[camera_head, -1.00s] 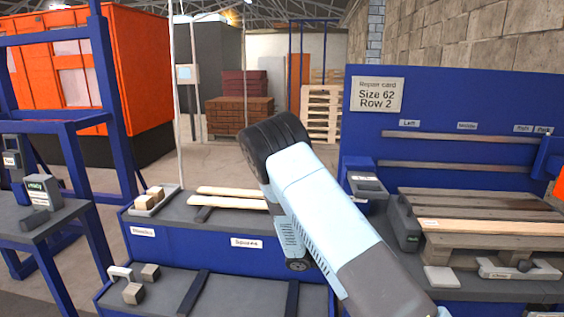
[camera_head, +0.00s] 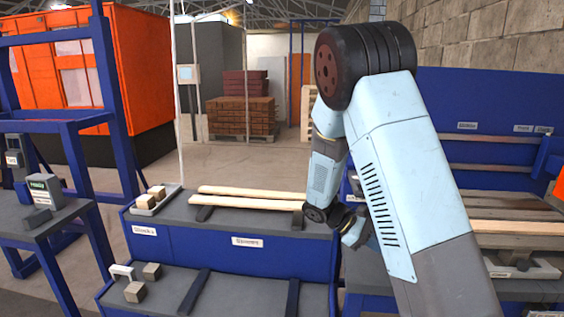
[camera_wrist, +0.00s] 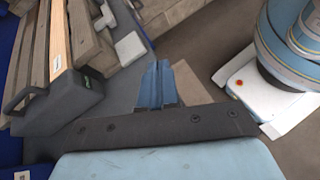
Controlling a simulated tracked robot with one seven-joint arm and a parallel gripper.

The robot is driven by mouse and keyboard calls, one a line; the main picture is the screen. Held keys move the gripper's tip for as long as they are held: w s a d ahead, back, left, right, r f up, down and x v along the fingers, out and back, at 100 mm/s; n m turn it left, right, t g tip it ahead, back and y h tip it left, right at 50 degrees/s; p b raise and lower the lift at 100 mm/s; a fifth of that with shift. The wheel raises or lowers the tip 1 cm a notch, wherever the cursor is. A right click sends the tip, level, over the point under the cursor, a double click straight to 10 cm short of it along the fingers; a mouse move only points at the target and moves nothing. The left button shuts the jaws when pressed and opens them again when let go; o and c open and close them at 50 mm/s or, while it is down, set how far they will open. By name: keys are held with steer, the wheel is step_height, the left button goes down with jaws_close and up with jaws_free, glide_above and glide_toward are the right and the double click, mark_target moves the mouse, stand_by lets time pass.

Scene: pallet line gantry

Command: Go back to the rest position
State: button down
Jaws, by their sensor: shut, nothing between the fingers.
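My gripper (camera_wrist: 158,84) shows in the wrist view with its two blue fingers together and nothing between them. It hangs above the grey bench top, with the pallet (camera_wrist: 62,40) to its left. In the head view my arm is raised and folded at the right of centre, and it hides the gripper's fingers. The pallet (camera_head: 505,212) shows in part behind my arm, at the right.
Boards (camera_head: 245,203) lie on the blue bench, beside a tray of blocks (camera_head: 150,205). Open floor lies behind the bench.

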steer(key=s+a+r+m+t+y, duration=0.2)
steer(key=s+r+m+t+y, duration=0.3)
steer(key=s+r, duration=0.5)
steer(key=s+a+r+m+t+y, duration=0.1)
steer(key=s+r+m+t+y, duration=0.4)
steer(key=s+r, duration=0.5)
step_height(320, 180, up, 3)
steer(key=shift+s+a+m+y, duration=0.35)
steer(key=shift+s+m+y, duration=0.05)
steer(key=shift+y, duration=0.3)
